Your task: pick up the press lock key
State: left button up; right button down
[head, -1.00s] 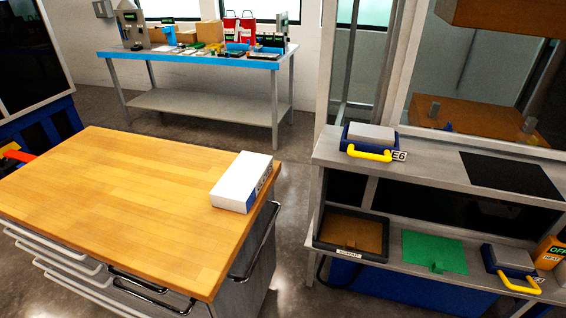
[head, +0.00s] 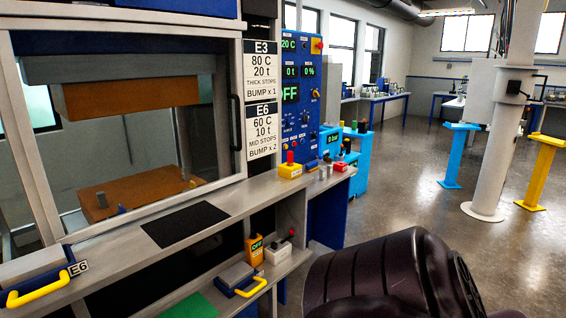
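I cannot make out the press lock key for certain. The press (head: 130,70) stands at the left behind a clear guard in a grey frame, with an orange-brown upper block and lower plate apart from each other. Beside it is a blue control panel (head: 291,130) with green readouts, one reading OFF, and small knobs and switches too small to tell apart. Neither gripper is in view. A dark ribbed part, probably of my own arm, covers the bottom right and hides the floor there.
The grey shelf (head: 228,200) in front of the press holds a black mat (head: 185,224), an E6 blue-and-yellow-handled tool (head: 38,283) and a yellow box with a red button (head: 290,172). The lower shelf has an orange OFF unit (head: 254,250). Open floor (head: 410,180) lies right, before a white column (head: 508,120).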

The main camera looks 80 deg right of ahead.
aim_at(290, 154)
jog(key=z, duration=1.3)
jog(key=i+l+z, duration=0.1)
jog(key=z, duration=0.3)
jog(key=i+l+z, duration=0.1)
jog(key=z, duration=0.25)
jog(key=i+z, duration=0.1)
jog(key=z, duration=0.3)
jog(key=i+l+u, duration=0.15)
jog(key=u, duration=0.3)
jog(key=i+l+u, duration=0.15)
jog(key=l+u, duration=0.15)
jog(key=u, duration=0.2)
jog(key=i+l+u, duration=0.2)
jog(key=l, duration=0.35)
jog(key=l+u, duration=0.15)
jog(key=l, duration=0.45)
jog(key=i+l+u, duration=0.2)
jog(key=l, duration=0.4)
jog(key=k, duration=0.1)
